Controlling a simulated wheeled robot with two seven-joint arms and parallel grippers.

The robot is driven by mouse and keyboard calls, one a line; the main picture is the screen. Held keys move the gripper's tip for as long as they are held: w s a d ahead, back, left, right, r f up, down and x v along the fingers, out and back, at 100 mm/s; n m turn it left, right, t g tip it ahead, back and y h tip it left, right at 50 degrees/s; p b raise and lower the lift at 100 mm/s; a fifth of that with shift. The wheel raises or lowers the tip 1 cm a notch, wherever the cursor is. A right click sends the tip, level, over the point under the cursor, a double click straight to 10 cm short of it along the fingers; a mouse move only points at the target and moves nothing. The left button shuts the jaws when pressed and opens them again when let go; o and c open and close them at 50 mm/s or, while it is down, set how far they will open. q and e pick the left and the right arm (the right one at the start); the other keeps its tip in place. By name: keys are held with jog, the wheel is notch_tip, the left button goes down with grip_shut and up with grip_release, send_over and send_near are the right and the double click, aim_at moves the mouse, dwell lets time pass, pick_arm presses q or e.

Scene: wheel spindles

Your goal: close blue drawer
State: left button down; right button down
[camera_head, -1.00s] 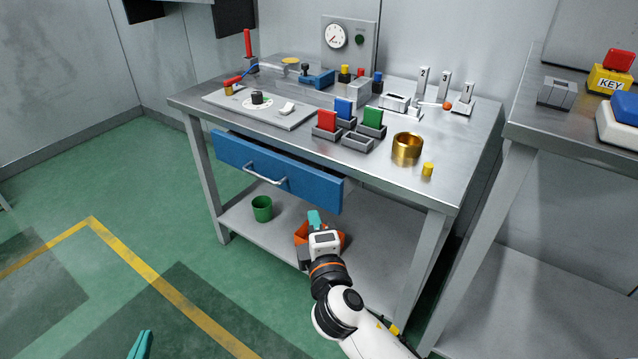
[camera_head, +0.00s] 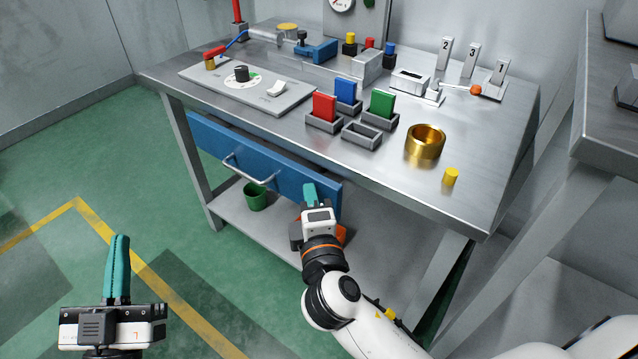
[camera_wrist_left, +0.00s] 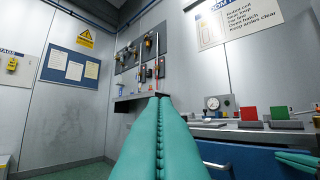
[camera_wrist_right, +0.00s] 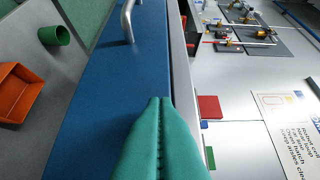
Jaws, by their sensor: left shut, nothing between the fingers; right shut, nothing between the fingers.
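The blue drawer (camera_head: 285,176) is under the front edge of the workbench, with a silver bar handle (camera_head: 250,170) on its front. In the right wrist view, the blue drawer (camera_wrist_right: 110,90) shows a narrow dark gap beside the bench edge; how far it stands out is hard to tell. My right gripper (camera_head: 309,187) is shut and empty, its teal fingertips over the right part of the drawer front. I cannot tell if they touch it. My left gripper (camera_head: 121,240) is shut and empty, pointing up at the lower left, apart from the drawer.
The workbench top (camera_head: 290,125) carries colored blocks in grey trays, a brass ring (camera_head: 425,142) and a yellow cylinder (camera_head: 451,177). A green cup (camera_head: 255,197) and an orange bin (camera_wrist_right: 18,90) are on the lower shelf. Open floor lies left.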

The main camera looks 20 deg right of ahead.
pick_arm(q)
jog(key=shift+d+r, duration=0.2)
jog(key=shift+r, duration=0.05)
pick_arm(e)
jog(key=shift+d, duration=0.1)
jog(key=shift+r, duration=0.1)
